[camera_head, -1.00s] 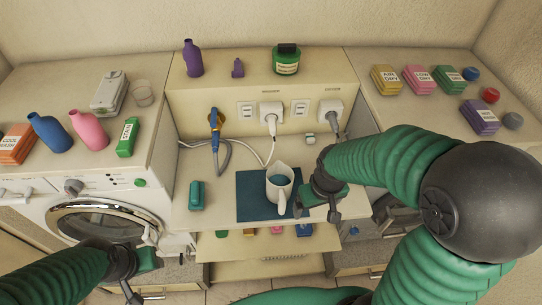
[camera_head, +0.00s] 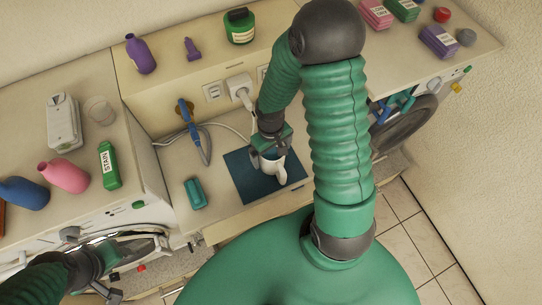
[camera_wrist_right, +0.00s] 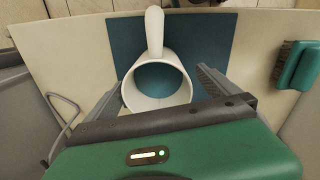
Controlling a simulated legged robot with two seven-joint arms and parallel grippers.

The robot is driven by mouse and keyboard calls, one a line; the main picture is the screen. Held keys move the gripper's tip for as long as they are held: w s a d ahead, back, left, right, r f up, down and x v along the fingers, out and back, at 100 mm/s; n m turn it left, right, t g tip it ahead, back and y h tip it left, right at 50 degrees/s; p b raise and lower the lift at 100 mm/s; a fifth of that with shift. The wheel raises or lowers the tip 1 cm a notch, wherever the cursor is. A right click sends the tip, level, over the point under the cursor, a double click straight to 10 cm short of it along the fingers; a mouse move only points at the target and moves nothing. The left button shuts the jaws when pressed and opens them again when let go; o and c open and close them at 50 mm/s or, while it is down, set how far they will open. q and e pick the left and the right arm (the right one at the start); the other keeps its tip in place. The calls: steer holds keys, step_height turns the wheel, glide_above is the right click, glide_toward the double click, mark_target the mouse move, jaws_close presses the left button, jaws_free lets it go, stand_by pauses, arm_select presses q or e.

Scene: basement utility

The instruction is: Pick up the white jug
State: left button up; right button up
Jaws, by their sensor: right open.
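The white jug (camera_head: 274,172) stands upright on a dark blue mat (camera_head: 245,183) on the low counter, its handle toward me. My right gripper (camera_head: 266,152) is at the jug's far side in the head view and hides part of it. In the right wrist view the jug (camera_wrist_right: 157,100) shows from above, with blue inside it. The open fingers of my right gripper (camera_wrist_right: 160,82) lie on either side of the jug; I cannot tell whether they touch it. My left gripper (camera_head: 105,275) hangs near the washing machine, away from the jug; its opening is unclear.
A teal brush (camera_head: 195,193) lies left of the mat. A blue-handled cord (camera_head: 187,118) and a plug (camera_head: 239,88) are behind it. Coloured boxes (camera_head: 438,42) sit on the right counter.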

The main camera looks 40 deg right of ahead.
steer(key=f, duration=0.2)
steer(key=shift+s+d+f, duration=0.1)
steer(key=shift+s+f, duration=0.1)
steer(key=shift+f, duration=0.15)
steer(key=shift+s+d+f, duration=0.1)
steer(key=shift+f, duration=0.2)
steer(key=shift+d, duration=0.1)
steer(key=c, duration=1.9)
